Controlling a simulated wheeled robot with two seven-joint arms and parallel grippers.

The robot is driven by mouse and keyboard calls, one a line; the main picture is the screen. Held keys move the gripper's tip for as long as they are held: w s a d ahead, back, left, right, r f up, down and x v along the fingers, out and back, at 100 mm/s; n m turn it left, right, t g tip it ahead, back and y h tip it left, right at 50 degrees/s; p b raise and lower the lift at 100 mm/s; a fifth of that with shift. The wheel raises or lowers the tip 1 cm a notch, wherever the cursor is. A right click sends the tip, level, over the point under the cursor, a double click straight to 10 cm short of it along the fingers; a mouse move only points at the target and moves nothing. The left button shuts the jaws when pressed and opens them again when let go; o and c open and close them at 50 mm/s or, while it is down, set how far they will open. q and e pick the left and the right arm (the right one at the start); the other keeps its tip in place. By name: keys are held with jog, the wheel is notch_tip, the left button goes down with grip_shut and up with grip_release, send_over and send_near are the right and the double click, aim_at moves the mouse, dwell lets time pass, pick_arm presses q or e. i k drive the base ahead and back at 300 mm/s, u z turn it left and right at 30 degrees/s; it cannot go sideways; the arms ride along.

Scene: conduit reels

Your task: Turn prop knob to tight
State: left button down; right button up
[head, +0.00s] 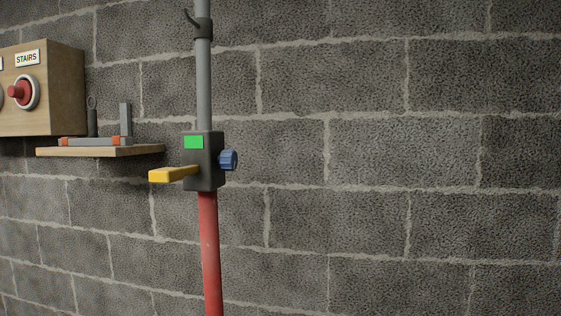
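The prop is an upright pole with a grey upper tube (204,90) and a red lower tube (209,250). A dark clamp block (207,178) joins the two tubes. The blue ridged knob (229,160) sticks out from the right side of the block. A yellow lever (172,174) sticks out to the left, and a green patch (194,142) marks the block's front. I cannot read any tight or loose marking on the knob. Neither of my grippers shows in the head view.
A wooden box (58,88) labelled STAIRS with a red button (20,91) hangs at the left. Below it a wooden shelf (100,152) holds some grey and orange hardware. A dark hook (198,24) sits high on the pole. The block wall (420,160) right of the pole is bare.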

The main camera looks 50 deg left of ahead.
aim_at(228, 160)
jog(key=u, duration=1.15)
